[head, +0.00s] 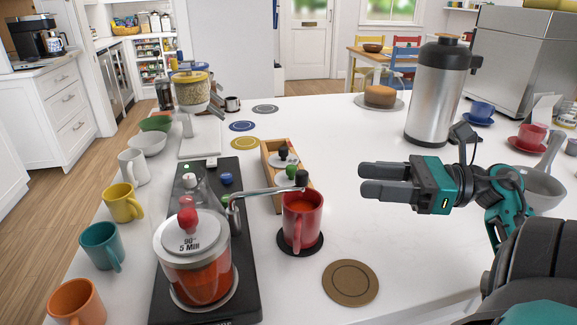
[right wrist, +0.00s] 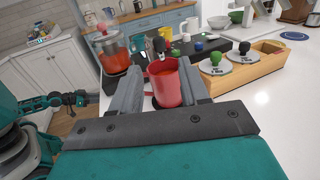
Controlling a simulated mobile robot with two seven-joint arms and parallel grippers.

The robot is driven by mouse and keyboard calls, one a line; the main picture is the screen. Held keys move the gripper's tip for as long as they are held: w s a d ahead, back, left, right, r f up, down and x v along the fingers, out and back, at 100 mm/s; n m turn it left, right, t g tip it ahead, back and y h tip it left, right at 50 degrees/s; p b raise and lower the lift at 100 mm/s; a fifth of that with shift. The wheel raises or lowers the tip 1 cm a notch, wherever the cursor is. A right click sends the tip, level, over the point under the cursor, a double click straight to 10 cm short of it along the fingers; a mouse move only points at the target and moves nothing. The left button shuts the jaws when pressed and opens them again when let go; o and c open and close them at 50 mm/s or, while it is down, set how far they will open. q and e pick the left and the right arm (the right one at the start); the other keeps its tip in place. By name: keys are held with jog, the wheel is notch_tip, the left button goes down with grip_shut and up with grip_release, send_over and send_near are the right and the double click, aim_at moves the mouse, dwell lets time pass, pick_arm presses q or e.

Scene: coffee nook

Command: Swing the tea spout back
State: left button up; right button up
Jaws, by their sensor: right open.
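The tea spout (head: 268,191) is a thin metal arm with a black knob (head: 301,178) at its end. It reaches right from the glass tea brewer (head: 195,270), and its end is over the red mug (head: 303,222). The mug holds reddish tea and stands on a black coaster. My right gripper (head: 364,181) is open and empty, to the right of the knob and apart from it. In the right wrist view the mug (right wrist: 164,86) shows beyond and between the fingers, with the black knob above it. What looks like my left gripper (right wrist: 76,98) shows small at the left there; its jaws are unclear.
The brewer stands on a black base (head: 243,290). A wooden box (head: 272,170) lies behind the mug, and a brown coaster (head: 350,283) in front. Colored mugs line the left edge. A steel dispenser (head: 433,105) stands behind my right gripper. The counter between is clear.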

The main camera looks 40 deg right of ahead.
aim_at(302, 172)
jog(key=p+x, duration=0.2)
jog(key=x, duration=1)
jog(key=shift+s+a, duration=0.1)
jog(key=shift+c, duration=0.3)
jog(key=shift+c, duration=0.6)
jog(key=c, duration=0.6)
grip_shut()
